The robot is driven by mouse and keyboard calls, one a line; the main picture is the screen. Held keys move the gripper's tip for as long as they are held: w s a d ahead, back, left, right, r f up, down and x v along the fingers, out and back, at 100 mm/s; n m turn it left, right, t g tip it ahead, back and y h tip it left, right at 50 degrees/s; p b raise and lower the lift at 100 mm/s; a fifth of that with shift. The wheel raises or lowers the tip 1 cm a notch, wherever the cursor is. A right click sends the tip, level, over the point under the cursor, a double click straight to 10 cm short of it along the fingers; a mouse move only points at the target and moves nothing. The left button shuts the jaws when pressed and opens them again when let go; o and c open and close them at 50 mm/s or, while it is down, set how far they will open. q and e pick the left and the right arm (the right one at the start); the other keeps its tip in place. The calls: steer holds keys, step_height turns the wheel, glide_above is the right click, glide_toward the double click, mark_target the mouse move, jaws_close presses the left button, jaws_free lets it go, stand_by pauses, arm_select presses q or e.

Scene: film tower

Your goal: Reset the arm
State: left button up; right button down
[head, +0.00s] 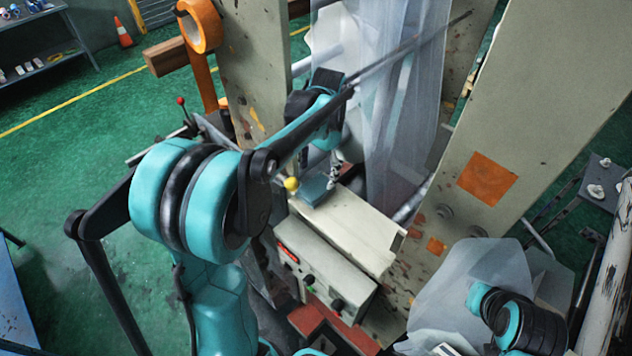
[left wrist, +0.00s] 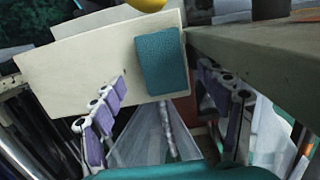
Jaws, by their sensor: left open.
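My left arm (head: 187,200) reaches in from the lower left of the head view and bends over the machine. My left gripper (head: 333,176) hangs small and partly hidden below the wrist, above the pale ledge. In the left wrist view the left gripper (left wrist: 162,78) shows two purple-padded fingers spread wide, with nothing held between them. A teal block (left wrist: 162,62) lies on the pale ledge beyond the fingertips; it also shows in the head view (head: 314,190). Part of my right arm (head: 508,318) shows at the lower right; its gripper is not visible.
Translucent film (head: 395,110) hangs between tall pale posts (head: 530,110) close to my left forearm. A yellow ball knob (head: 291,184) stands beside the ledge (head: 350,225). A control box (head: 318,275) sits below. An orange tape roll (head: 200,25) is upper left. Green floor at left is mostly open.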

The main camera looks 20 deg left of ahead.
arm_select(q)
steer(key=shift+w+r, duration=0.15)
steer(key=shift+r, duration=0.7)
steer(key=shift+d, duration=0.2)
